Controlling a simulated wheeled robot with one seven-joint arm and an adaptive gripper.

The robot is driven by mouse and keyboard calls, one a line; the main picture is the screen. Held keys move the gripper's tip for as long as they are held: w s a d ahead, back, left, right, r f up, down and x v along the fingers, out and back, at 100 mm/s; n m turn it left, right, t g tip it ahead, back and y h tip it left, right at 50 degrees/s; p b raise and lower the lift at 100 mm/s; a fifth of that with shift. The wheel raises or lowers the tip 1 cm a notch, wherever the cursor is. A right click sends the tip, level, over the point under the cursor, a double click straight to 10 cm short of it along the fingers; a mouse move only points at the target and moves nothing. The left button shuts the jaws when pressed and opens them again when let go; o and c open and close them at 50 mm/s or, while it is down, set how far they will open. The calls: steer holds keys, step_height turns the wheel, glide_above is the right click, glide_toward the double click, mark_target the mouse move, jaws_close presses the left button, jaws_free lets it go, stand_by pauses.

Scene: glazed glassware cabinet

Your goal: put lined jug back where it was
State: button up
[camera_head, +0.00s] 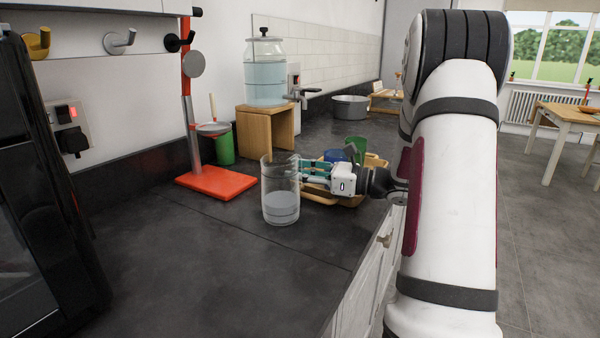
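The lined jug (281,207) is a clear glass vessel with faint bands and some pale liquid in its lower part. It is upright at the middle of the dark worktop, near its front edge. I cannot tell whether its base touches the worktop. My gripper (304,172) reaches in from the right, level with the jug's upper half, with its fingertips at the jug's right side. The jug and the fingers overlap there, so any grip on a handle is hidden.
A wooden tray (347,202) with green and blue cups lies behind my gripper. A red-based stand (215,184) is left of the jug. A glass dispenser (265,80) sits on a wooden riser (254,124) behind. The front-left worktop is clear beside a black appliance (45,190).

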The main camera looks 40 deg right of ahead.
steer(key=shift+f, duration=0.25)
steer(key=shift+r, duration=0.2)
steer(key=p+v, duration=0.1)
steer(key=v, duration=1.1)
steer(key=shift+r+p, duration=0.1)
steer(key=shift+p, duration=0.2)
steer(key=shift+s, duration=0.1)
